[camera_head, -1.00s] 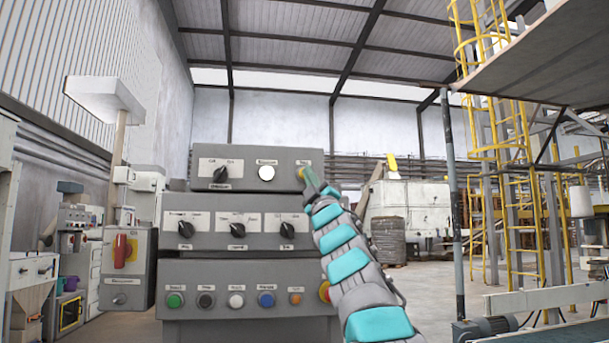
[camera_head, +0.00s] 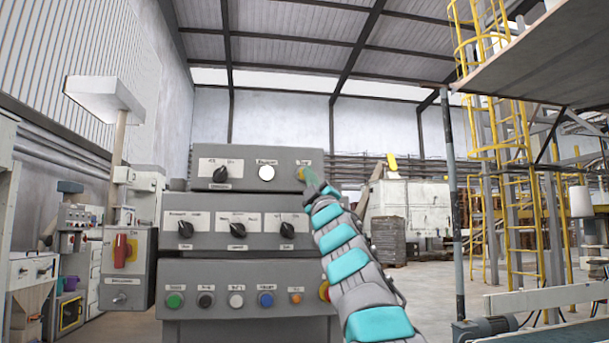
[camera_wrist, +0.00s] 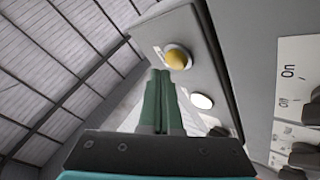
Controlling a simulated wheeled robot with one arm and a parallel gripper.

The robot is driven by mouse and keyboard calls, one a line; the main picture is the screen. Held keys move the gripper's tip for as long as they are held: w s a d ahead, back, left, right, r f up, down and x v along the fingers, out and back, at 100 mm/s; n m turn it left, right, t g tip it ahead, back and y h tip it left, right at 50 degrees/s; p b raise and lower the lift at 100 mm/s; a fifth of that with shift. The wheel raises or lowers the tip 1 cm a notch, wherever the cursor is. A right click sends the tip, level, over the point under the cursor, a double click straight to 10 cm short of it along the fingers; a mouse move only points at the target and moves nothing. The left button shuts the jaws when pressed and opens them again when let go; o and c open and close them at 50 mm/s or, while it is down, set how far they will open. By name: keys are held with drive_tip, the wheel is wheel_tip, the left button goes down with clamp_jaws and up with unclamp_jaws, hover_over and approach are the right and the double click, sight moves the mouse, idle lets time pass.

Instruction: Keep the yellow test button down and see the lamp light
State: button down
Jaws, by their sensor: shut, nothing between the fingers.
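The yellow test button (camera_head: 301,173) is at the top right of the grey control panel's upper box, partly hidden by my gripper. In the wrist view the button (camera_wrist: 178,58) shows as a yellow dome just beyond my fingertips. My gripper (camera_head: 308,171) is shut and empty, its green fingers (camera_wrist: 160,72) pointing toward the button. I cannot tell whether the tips touch it or whether it is pressed in. The round lamp (camera_head: 266,173) to its left is white; it also shows in the wrist view (camera_wrist: 202,101). I cannot tell whether it is lit.
A black selector knob (camera_head: 221,174) sits left of the lamp. More knobs (camera_head: 237,229) and a row of coloured buttons (camera_head: 236,300) are below. A box with a red switch (camera_head: 122,250) stands at left. Open floor (camera_head: 425,290) lies right of my arm.

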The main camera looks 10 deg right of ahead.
drive_tip(key=shift+w+r, duration=0.1)
drive_tip(key=shift+w, duration=0.1)
drive_tip(key=shift+w+p, duration=0.2)
drive_tip(key=shift+p, duration=0.15)
drive_tip(key=shift+w+p, duration=0.4)
drive_tip(key=shift+w, duration=0.15)
idle(2.0)
drive_tip(key=shift+s, duration=0.15)
idle(0.8)
drive_tip(key=shift+s+b, duration=0.7)
drive_tip(key=shift+s, duration=0.05)
drive_tip(key=shift+s+b, duration=1.5)
drive_tip(key=shift+s, duration=1.05)
